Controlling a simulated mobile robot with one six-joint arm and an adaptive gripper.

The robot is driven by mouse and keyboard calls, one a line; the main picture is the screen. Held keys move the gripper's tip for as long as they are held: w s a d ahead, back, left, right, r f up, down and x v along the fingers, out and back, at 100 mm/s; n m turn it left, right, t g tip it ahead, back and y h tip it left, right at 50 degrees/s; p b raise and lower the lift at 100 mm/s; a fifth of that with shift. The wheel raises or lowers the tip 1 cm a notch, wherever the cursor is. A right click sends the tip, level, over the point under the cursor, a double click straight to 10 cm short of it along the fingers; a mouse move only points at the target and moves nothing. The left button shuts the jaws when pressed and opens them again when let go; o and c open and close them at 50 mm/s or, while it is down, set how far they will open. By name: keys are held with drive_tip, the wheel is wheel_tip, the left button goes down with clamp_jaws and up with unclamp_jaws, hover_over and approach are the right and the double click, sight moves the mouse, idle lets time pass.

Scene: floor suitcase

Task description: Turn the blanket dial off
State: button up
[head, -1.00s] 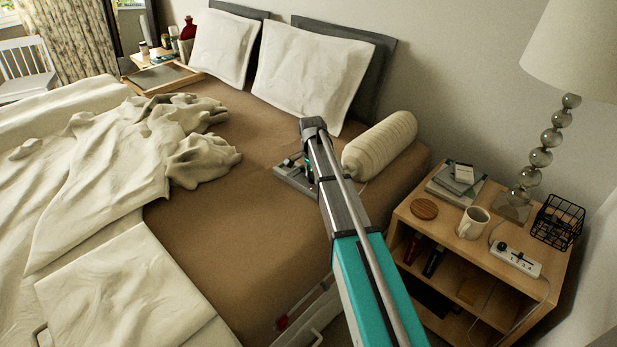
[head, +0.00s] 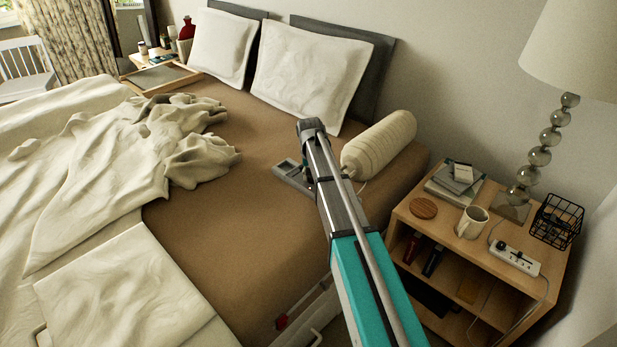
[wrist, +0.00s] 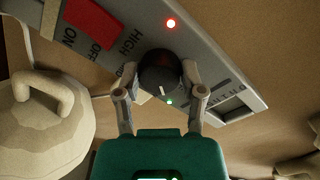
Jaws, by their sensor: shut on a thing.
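The blanket control panel (head: 293,178) lies on the brown mattress, partly behind my arm. It fills the upper part of the wrist view as a grey strip (wrist: 215,68). Its round black dial (wrist: 158,72) has a white pointer mark, which points down toward my gripper's body. My gripper (wrist: 160,77) has one finger on each side of the dial and is shut on it. A red light glows above the dial and a green light below it. A red switch (wrist: 93,22) sits beside the words ON, OFF and HIGH. In the head view the fingers are hidden behind my arm.
A cream bolster (head: 380,145) lies close to the panel, with a thin cord between them. Pillows (head: 312,75) stand at the headboard. A crumpled blanket (head: 130,150) covers the left of the bed. A nightstand (head: 400,208) with a mug and lamp stands at right.

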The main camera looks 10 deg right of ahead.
drive_tip(key=n, duration=0.4)
drive_tip(key=shift+w+d, duration=0.1)
drive_tip(key=shift+d, duration=0.05)
drive_tip(key=shift+n, duration=1.6)
drive_tip(key=o, duration=1.2)
drive_tip(key=shift+c, duration=0.2)
